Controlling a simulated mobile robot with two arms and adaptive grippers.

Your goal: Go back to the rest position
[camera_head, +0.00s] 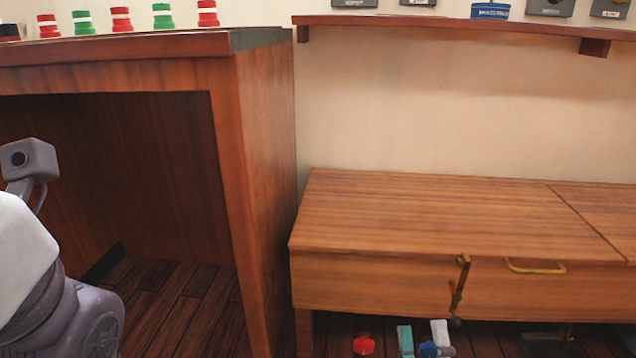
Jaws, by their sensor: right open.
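Part of an arm of mine, with a white link and a grey joint, comes in at the left and lower-left edge. A small grey box with a dark lens stands above it. My left gripper's fingers do not show. My right gripper is open, but I cannot make out its fingertips clearly against the dark lower edge. I see nothing held.
A wooden desk (265,180) stands close at the left, with red and green banded cylinders on top. A low wooden bench (420,215) with a brass handle (535,268) is at the right. Small items, one red (363,346), lie beneath it. A shelf (450,27) hangs above.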

